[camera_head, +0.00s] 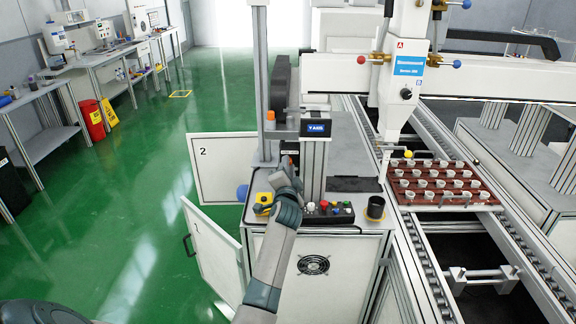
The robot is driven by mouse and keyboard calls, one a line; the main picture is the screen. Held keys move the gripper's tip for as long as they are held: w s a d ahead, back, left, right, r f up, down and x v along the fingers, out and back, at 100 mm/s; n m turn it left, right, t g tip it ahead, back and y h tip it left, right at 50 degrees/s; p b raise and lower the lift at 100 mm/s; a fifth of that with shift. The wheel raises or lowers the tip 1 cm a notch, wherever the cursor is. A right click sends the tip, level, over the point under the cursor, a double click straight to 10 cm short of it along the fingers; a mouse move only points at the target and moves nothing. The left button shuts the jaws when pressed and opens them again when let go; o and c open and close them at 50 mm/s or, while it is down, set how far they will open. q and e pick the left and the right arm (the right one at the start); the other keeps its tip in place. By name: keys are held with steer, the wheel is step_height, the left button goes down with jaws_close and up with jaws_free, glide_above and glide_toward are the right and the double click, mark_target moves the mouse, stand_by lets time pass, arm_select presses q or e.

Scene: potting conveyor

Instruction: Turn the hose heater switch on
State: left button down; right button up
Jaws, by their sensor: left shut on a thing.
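My left gripper (287,172) reaches up from the bottom middle to the front of the metal post beside the control panel. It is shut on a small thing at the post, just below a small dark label. The fingers and wrist cover that thing, so the hose heater switch and its position are hidden from me. My right gripper is not in view.
A yellow emergency-stop box (263,203) stands close left of my gripper. A display (316,128) is above. Open cabinet doors (211,255) hang at left; a brown pot tray (440,184) lies right.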

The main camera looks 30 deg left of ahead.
arm_select(q)
steer(key=shift+m+p, duration=0.3)
steer(key=shift+m, duration=1.1)
steer(key=c, duration=1.9)
jaws_free()
steer(key=shift+o, duration=0.2)
steer(key=shift+s, duration=0.1)
steer(key=b+v, duration=0.4)
steer(key=v, duration=1.3)
steer(key=shift+d+f, duration=0.1)
steer(key=shift+d, duration=0.05)
